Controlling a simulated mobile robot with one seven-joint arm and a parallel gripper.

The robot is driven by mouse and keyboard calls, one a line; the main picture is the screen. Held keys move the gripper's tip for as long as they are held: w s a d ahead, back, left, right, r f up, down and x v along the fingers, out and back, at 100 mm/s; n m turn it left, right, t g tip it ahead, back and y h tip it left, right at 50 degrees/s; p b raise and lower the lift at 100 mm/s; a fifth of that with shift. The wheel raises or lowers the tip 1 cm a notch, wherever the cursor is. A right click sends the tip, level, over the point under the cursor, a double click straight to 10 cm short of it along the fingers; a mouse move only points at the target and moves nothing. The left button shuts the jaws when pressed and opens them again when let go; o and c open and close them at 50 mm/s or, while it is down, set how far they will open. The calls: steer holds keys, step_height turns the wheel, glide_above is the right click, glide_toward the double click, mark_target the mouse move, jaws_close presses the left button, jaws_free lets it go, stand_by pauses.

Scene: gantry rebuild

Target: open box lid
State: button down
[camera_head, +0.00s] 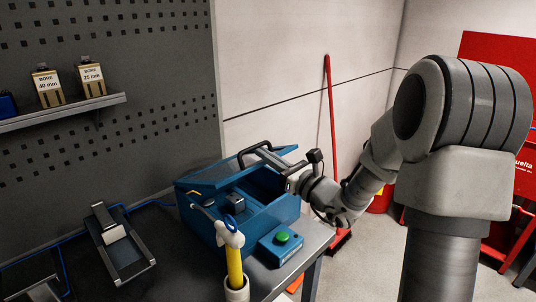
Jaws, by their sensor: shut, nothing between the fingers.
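The blue box (258,208) stands at the right end of the dark workbench. Its lid (222,174) is raised partway and tilted, with a dark handle on it. The inside of the box shows, with a grey block (234,202) in it. My gripper (262,157) is shut and empty, and reaches in from the right over the box beside the raised lid. Whether its fingers touch the lid or the handle, I cannot tell.
A blue unit with a green button (282,237) sits in front of the box. A yellow-handled tool (233,255) stands upright in a holder beside it. A grey fixture (119,240) lies left. A shelf (65,113) with labelled blocks is on the perforated wall.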

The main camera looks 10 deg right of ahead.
mark_target(257, 145)
steer(key=shift+w+a+r+g+h+p, duration=0.2)
steer(key=shift+w+a+r+g+p, duration=0.2)
steer(key=shift+r+p, duration=0.55)
steer(key=shift+w+a+r+g+h+p, duration=0.25)
steer(key=shift+w+r+p, duration=0.3)
steer(key=shift+p, duration=0.7)
steer(key=shift+w+a+r+g+h+p, duration=0.15)
steer(key=shift+w+a+r+g+p, duration=0.2)
steer(key=shift+r+p, duration=0.65)
steer(key=w+a+r+p, duration=0.3)
steer(key=w+a+r, duration=0.1)
steer(key=w, duration=0.3)
steer(key=w+a+r+g+h+p, duration=0.1)
steer(key=w+a+r+p, duration=0.3)
steer(key=w, duration=0.3)
steer(key=shift+a+r+g, duration=0.3)
steer(key=shift+a+r, duration=0.15)
steer(key=shift+a, duration=0.15)
steer(key=shift+w+a+p, duration=0.15)
steer(key=shift+w+p, duration=0.15)
stand_by(0.4)
